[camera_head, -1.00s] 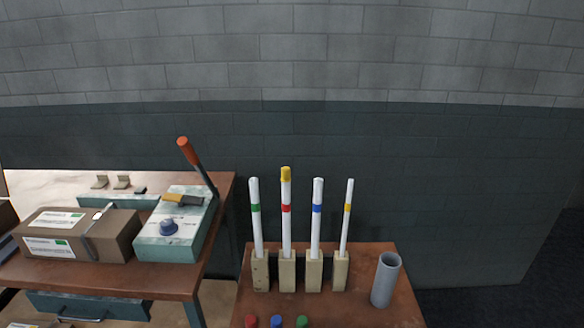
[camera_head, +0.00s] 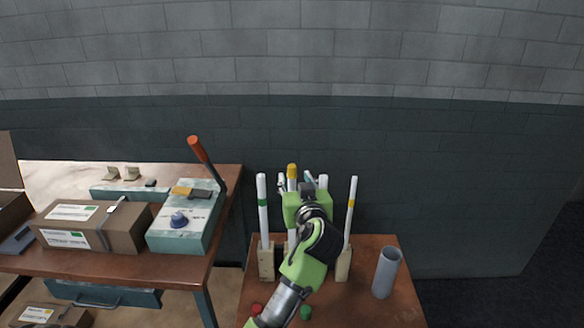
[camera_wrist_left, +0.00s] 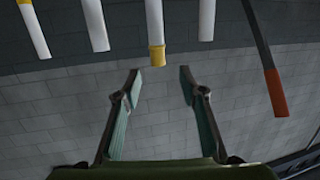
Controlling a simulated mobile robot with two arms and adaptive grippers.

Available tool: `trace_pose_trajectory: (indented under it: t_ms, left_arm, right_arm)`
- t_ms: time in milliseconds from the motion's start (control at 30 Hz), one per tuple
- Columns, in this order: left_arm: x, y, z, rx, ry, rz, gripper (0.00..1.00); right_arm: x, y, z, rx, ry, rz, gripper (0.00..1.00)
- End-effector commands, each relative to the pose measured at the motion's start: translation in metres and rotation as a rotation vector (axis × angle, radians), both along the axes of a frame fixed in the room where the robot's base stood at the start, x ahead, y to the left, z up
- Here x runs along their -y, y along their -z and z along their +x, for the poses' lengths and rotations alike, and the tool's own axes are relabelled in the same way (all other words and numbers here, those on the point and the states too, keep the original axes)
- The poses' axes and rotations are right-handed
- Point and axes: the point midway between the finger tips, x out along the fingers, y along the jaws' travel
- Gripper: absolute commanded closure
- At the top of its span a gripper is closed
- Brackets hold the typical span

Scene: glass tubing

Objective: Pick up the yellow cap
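The yellow cap (camera_head: 292,170) sits on top of a white tube with a red band, upright in a wooden holder. In the left wrist view the yellow cap (camera_wrist_left: 157,55) appears upside down, in line with the gap between my left fingers and just beyond their tips. My left gripper (camera_head: 304,177) is close to the cap, partly hidden behind my own green wrist. In the left wrist view my left gripper (camera_wrist_left: 160,78) is open and empty, fingers on either side of the cap's line. My right gripper is not in view.
White tubes with green (camera_head: 263,215) and yellow (camera_head: 350,215) bands stand beside the capped one; the blue-banded one is mostly hidden by my arm. A grey cylinder (camera_head: 386,272) stands at the right of the table (camera_head: 395,310). An orange-handled lever (camera_head: 197,148) rises at left.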

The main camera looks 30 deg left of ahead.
Motion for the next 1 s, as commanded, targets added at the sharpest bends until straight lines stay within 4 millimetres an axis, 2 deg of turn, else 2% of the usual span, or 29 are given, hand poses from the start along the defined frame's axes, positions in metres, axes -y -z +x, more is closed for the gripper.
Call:
trace_pose_trajectory:
  t_ms: [100,367,567,700,1000]
  left_arm:
    - [-0.013,0.001,0.014,-0.001,-0.001,0.003,0.62]
    - [-0.025,0.002,0.027,-0.001,0.000,0.001,0.62]
    - [-0.040,0.001,0.049,-0.004,0.001,0.003,0.62]
    - [-0.049,0.007,0.060,-0.003,0.001,0.001,0.62]
    - [-0.052,0.010,0.063,-0.002,0.002,-0.001,0.62]
  right_arm:
    - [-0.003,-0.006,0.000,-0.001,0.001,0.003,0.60]
    - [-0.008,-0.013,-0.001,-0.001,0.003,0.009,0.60]
    - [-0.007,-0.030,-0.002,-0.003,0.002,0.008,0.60]
    - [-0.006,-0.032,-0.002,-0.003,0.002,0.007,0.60]
    - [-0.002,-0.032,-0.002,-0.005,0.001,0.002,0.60]
